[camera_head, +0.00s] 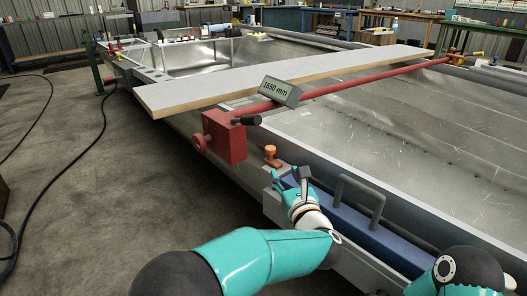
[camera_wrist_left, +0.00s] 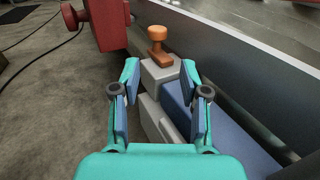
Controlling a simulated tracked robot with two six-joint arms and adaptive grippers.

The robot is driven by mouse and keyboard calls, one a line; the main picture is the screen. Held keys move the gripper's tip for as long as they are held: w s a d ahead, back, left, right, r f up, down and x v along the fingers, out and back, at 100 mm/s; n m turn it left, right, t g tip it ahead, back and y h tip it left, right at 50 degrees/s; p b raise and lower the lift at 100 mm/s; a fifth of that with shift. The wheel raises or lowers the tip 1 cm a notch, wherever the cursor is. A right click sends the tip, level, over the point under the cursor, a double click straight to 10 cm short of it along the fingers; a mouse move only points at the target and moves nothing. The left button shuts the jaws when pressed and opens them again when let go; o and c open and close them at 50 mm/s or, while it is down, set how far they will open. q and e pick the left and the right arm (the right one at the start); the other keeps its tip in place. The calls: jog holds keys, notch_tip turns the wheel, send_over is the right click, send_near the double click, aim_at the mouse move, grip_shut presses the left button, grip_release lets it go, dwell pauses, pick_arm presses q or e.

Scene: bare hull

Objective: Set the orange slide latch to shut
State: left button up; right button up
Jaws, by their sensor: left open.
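The orange slide latch (camera_head: 271,155), a round knob on a short stem and flat base, stands upright on a grey block at the hull's near edge. It also shows at the top middle of the left wrist view (camera_wrist_left: 158,45). My left gripper (camera_head: 291,179) is open and empty, just short of the latch in the head view. In the left wrist view its two fingertips (camera_wrist_left: 159,72) are spread apart, with the latch beyond them and no contact visible. My right gripper is out of view.
A red clamp block (camera_head: 228,138) on a red bar stands close left of the latch, with a display reading 1650 mm (camera_head: 280,91). A blue bar (camera_head: 365,235) with a grey handle (camera_head: 362,195) lies to the right. A plank (camera_head: 300,75) spans the hull behind.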

aim_at(272, 151)
pick_arm(q)
jog(key=p+x, duration=0.2)
jog(key=x, duration=0.1)
jog(key=p+x, duration=0.3)
jog(key=x, duration=0.1)
jog(key=p+x, duration=0.2)
jog(key=x, duration=0.2)
jog(key=shift+w+a+r+p, duration=0.2)
jog(key=shift+a+r+p, duration=0.1)
jog(key=shift+a+p, duration=0.05)
jog(key=shift+p+x, duration=0.55)
jog(key=shift+x, duration=0.55)
jog(key=shift+f, duration=0.2)
grip_shut()
